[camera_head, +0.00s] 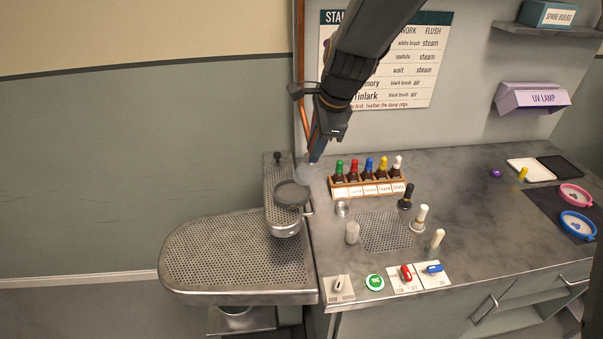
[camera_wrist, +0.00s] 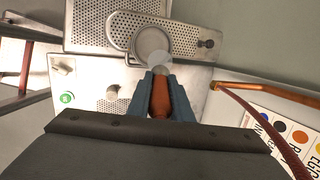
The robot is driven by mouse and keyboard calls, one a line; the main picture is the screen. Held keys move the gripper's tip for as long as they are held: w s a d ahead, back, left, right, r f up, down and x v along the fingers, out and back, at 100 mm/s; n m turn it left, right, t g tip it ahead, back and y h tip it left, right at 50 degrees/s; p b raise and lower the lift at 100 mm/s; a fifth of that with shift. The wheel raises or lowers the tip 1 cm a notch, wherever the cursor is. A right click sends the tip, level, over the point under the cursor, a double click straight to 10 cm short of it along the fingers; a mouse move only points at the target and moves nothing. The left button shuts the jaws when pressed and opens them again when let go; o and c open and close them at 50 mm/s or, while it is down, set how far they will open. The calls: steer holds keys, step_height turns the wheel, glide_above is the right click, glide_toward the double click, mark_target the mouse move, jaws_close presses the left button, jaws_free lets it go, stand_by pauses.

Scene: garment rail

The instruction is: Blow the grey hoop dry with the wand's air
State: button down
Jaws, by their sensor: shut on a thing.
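The grey hoop (camera_head: 291,195) lies on the narrow perforated arm of the steel press at the left. It also shows in the wrist view (camera_wrist: 152,42), just beyond the wand's front end. My gripper (camera_head: 317,148) is above and slightly right of the hoop, pointing down at it. In the wrist view its blue-grey fingers (camera_wrist: 160,92) are shut on the wand's orange-brown handle (camera_wrist: 160,103). A pale, translucent puff (camera_head: 304,172) shows between the wand's end and the hoop. The wand's nozzle is mostly hidden by the fingers and the puff.
A rack of colour-capped bottles (camera_head: 369,188) stands just right of the hoop. Brushes (camera_head: 421,217) stand around a perforated plate. Small levers (camera_head: 405,274) and a green button (camera_head: 374,282) line the front edge. Pink and blue hoops (camera_head: 577,224) lie far right.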

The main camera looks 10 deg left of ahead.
steer(key=a+f+g+h+b, duration=0.1)
steer(key=a+f+b, duration=0.4)
steer(key=f+b, duration=0.1)
steer(key=shift+f+b, duration=0.4)
steer(key=shift+f, duration=0.15)
steer(key=shift+d, duration=0.1)
stand_by(1.0)
